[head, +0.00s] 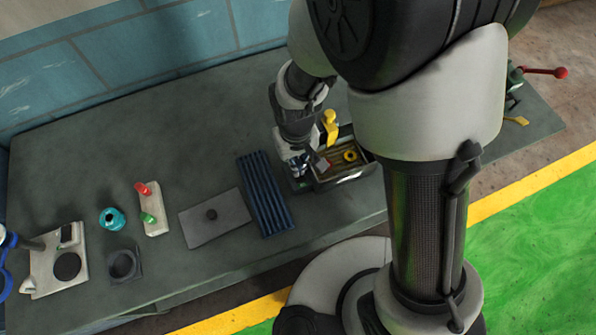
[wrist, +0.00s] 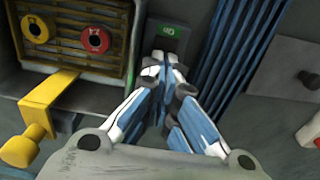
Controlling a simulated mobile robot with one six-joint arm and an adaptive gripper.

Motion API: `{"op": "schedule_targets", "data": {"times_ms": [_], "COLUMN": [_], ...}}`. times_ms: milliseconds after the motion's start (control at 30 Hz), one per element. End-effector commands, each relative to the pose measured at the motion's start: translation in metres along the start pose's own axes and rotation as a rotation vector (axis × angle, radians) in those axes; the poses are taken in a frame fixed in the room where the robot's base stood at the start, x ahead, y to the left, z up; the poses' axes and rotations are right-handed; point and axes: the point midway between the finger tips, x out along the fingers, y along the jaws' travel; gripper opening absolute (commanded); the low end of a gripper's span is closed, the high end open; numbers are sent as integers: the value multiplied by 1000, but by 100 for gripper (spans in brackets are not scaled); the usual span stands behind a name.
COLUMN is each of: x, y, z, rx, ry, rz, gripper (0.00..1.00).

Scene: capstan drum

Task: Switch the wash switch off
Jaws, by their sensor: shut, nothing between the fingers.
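The wash switch is a small dark box with a green label (wrist: 168,30) that reads as upside-down ON in the wrist view. It sits between the slatted bin and the blue ribbed rack. My gripper (wrist: 163,66) is shut and empty, with its fingertips over the switch just below the label. The fingers hide the middle of the switch, so I cannot tell whether they touch it or how its rocker stands. In the head view my gripper (head: 297,163) points down at the bin's left end.
The bin (wrist: 104,82) holds a yellow ring (wrist: 35,28) and a red ring (wrist: 95,40). A yellow handle (wrist: 42,118) juts out near my gripper. The blue ribbed rack (head: 264,195) lies close on the other side. A grey plate (head: 214,217) with a knob lies farther left.

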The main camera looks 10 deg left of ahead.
Motion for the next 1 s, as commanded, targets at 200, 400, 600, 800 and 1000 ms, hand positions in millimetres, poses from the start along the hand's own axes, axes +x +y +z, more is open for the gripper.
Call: {"op": "schedule_targets", "data": {"times_ms": [200, 400, 600, 800, 1000], "x": [4, 7, 10, 7, -8], "y": [0, 0, 0, 0, 0], "z": [0, 0, 0, 0, 0], "rx": [0, 0, 0, 0, 0], "ry": [0, 0, 0, 0, 1], "rz": [0, 0, 0, 0, 0], "gripper": [0, 0, 0, 0, 0]}}
